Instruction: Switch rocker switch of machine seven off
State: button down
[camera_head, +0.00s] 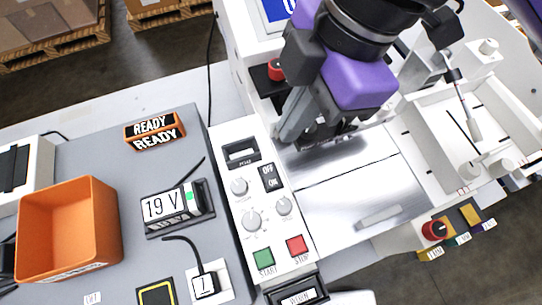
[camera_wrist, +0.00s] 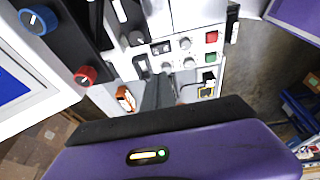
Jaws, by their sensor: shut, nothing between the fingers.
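The black rocker switch (camera_head: 269,178), marked OFF and ON, sits on the white control panel (camera_head: 262,235). It also shows in the wrist view (camera_wrist: 160,47); I cannot tell which side is pressed. A black-framed window (camera_head: 241,152) lies just up-left of it. My gripper (camera_head: 290,136) is shut and empty, above the top end of the panel, up and right of the switch in the head view. In the wrist view its grey fingers (camera_wrist: 156,95) point toward the panel, apart from the switch.
Grey knobs (camera_head: 252,220), a green START button (camera_head: 263,256) and a red STOP button (camera_head: 297,245) share the panel. A 19 V display (camera_head: 172,206), READY sign (camera_head: 155,130) and orange bin (camera_head: 66,230) stand left. A red knob (camera_head: 275,71) is near my arm.

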send_near(266, 171)
jog(key=x, duration=0.5)
jog(key=shift+s+a+f, duration=0.1)
jog(key=shift+a+f, duration=0.05)
jog(key=shift+a, duration=0.15)
jog(key=shift+f, duration=0.6)
jog(key=shift+w+a+f, duration=0.1)
jog(key=shift+w+f, duration=0.1)
jog(key=shift+f, duration=0.05)
jog(key=shift+s, duration=0.15)
jog(key=shift+s+d+r, duration=0.15)
jog(key=shift+s+d, duration=0.1)
jog(key=shift+s, duration=0.4)
